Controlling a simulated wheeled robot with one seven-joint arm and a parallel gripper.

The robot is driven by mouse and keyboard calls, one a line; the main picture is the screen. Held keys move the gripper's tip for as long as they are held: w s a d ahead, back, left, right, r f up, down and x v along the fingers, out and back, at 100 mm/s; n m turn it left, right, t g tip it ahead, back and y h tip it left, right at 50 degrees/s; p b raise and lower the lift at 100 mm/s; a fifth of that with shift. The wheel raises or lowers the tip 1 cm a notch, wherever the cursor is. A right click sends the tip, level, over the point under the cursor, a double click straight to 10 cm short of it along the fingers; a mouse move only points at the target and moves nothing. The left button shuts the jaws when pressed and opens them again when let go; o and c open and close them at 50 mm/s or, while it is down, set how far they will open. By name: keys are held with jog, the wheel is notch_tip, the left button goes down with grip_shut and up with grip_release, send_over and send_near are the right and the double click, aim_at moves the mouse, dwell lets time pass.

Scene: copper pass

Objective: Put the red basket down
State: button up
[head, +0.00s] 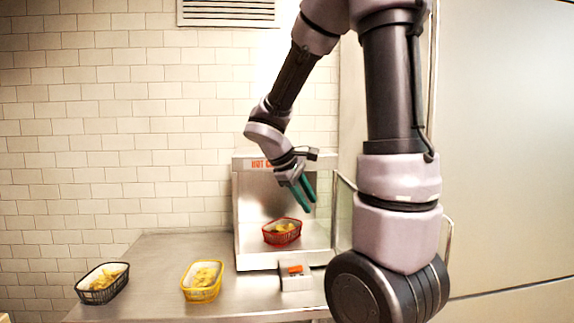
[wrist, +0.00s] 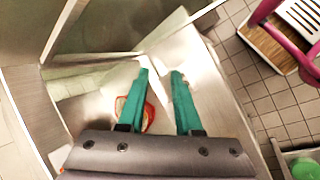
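The red basket (head: 282,238) holds yellow-brown food and sits on the floor of the open hot cabinet (head: 243,215). My gripper (head: 308,196) has teal fingers and is at the cabinet's front, above and slightly right of the basket in the head view, apart from it. In the wrist view the fingers of my gripper (wrist: 160,73) are spread with nothing between them. The red basket's rim (wrist: 151,117) shows there beside and behind the left finger, which hides part of it.
A yellow basket (head: 202,291) and a black basket (head: 89,296), both with food, stand on the steel counter (head: 150,283) to the left. A small box with an orange-red top (head: 296,280) sits before the cabinet. The cabinet's glass door (head: 343,210) stands open at right.

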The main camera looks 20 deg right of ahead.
jog(key=s+a+r+m+t+y, duration=0.5)
jog(key=s+a+r+m+y, duration=0.3)
jog(key=s+a+r+m, duration=0.2)
notch_tip(320, 180, up, 2)
jog(key=shift+s+a+m+t, duration=0.3)
jog(key=shift+s+t, duration=0.1)
jog(key=shift+s, duration=0.15)
